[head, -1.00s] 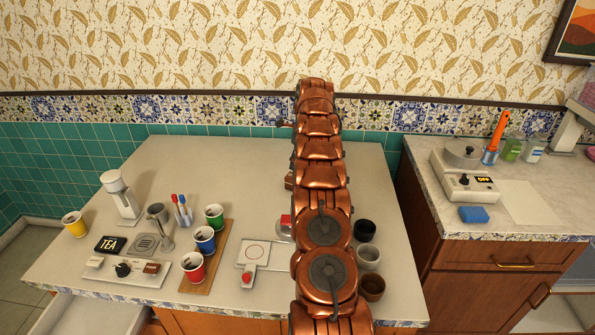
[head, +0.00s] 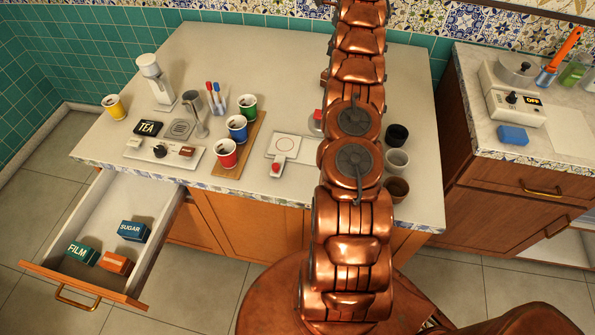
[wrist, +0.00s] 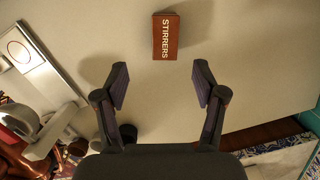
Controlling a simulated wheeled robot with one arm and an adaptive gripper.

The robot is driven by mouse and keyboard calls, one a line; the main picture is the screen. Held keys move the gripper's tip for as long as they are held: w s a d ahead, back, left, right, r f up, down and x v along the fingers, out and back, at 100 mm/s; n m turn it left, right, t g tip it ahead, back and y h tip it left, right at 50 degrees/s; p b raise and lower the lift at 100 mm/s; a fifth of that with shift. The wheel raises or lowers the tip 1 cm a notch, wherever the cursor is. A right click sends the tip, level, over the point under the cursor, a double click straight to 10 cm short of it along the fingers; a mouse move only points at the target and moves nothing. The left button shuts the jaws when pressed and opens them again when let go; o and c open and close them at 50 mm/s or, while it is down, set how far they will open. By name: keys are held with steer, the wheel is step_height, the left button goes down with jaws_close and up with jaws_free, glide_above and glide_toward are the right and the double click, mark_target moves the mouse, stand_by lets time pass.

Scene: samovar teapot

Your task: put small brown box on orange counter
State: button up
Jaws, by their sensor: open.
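A small brown box (wrist: 166,36) labelled STIRRERS lies on the pale countertop in the wrist view. My gripper (wrist: 161,80) is open and empty. The box is ahead of the fingertips, roughly centred between them and not touching either. The middle counter (head: 290,65) has a pale top and orange-brown wooden fronts. A second counter (head: 465,85) at the right has a grey speckled top and brown wooden fronts.
An open drawer (head: 105,195) at the left holds a SUGAR box (head: 134,231), a FILM box (head: 83,252) and an orange box (head: 116,262). Several cups, including a red one (head: 227,153), stand near my arm. A blue sponge (head: 512,134) lies on the right counter.

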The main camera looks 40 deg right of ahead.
steer(key=a+r+n, duration=0.4)
steer(key=a, duration=0.5)
steer(key=s+a+r+n+g+y, duration=0.1)
steer(key=a+r+n, duration=0.3)
steer(key=a, duration=0.4)
steer(key=a+r+n, duration=0.4)
steer(key=a, duration=0.5)
steer(key=s+a+r+n+g, duration=0.1)
steer(key=s+a+n, duration=0.7)
steer(key=s+a, duration=0.5)
steer(key=s+a+f+n, duration=0.2)
steer(key=s+a+n, duration=0.1)
steer(key=s, duration=0.5)
steer(key=s+a+f+n+g+h, duration=0.1)
steer(key=s+a+n, duration=0.3)
steer(key=s, duration=0.5)
steer(key=s+a+f+n, duration=0.3)
steer(key=s+f+n, duration=0.1)
steer(key=s, duration=0.4)
steer(key=shift+s+a+n+g+h, duration=0.3)
steer(key=shift+a+n, duration=0.1)
steer(key=shift+n, duration=0.2)
